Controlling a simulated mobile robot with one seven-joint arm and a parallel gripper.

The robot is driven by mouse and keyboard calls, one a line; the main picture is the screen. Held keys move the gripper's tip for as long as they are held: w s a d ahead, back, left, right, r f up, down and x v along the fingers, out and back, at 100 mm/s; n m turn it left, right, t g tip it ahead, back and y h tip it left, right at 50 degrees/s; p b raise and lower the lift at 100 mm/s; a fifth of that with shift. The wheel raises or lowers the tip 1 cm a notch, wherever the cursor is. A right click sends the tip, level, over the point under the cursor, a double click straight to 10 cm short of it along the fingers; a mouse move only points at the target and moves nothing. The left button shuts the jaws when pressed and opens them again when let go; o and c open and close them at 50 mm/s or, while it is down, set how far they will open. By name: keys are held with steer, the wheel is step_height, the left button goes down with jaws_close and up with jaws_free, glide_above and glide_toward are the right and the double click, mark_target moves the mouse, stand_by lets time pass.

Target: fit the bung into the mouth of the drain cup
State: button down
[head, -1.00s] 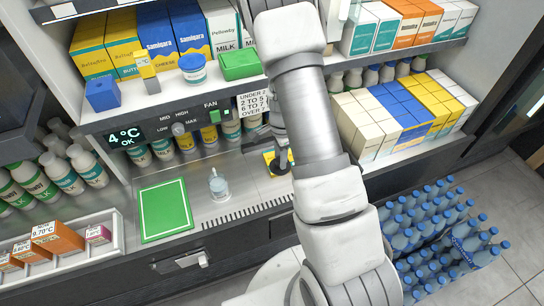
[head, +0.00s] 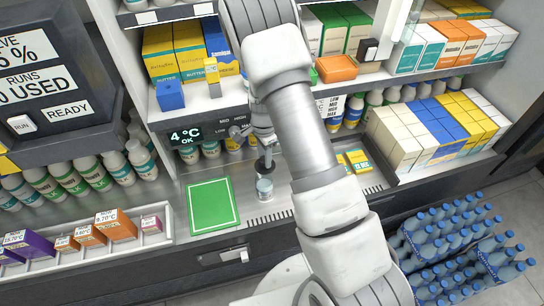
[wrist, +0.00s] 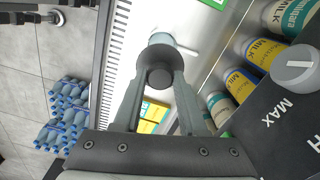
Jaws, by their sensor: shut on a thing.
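The drain cup (head: 264,190) is a small clear, pale-blue cup standing on the metal counter, right of the green mat. My gripper (head: 265,151) is above it, pointing down. The gripper is shut on the bung, a dark grey round piece (head: 262,166), which shows just over the cup's mouth. In the wrist view the bung (wrist: 145,60) sits between the two fingers (wrist: 160,80), its dark round knob towards the camera. The cup (wrist: 161,39) shows partly behind it, mostly covered. Whether the bung touches the rim, I cannot tell.
A green mat (head: 213,206) lies left of the cup. Yellow cards (head: 357,161) lie on the counter to the right. Milk bottles (head: 210,149) stand behind, under a control panel with knobs (head: 236,131). A slotted grille runs along the counter's front.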

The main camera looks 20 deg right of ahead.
mark_target(263, 167)
steer(key=shift+a+r, duration=0.1)
steer(key=shift+a, duration=0.2)
steer(key=shift+f+b, duration=2.1)
steer(key=shift+f, duration=0.85)
steer(key=shift+f+b, duration=0.95)
steer(key=shift+f, duration=0.4)
steer(key=shift+c, duration=1.9)
jaws_free()
step_height(263, 167, up, 18)
steer(key=p, duration=0.4)
steer(key=shift+f, duration=0.25)
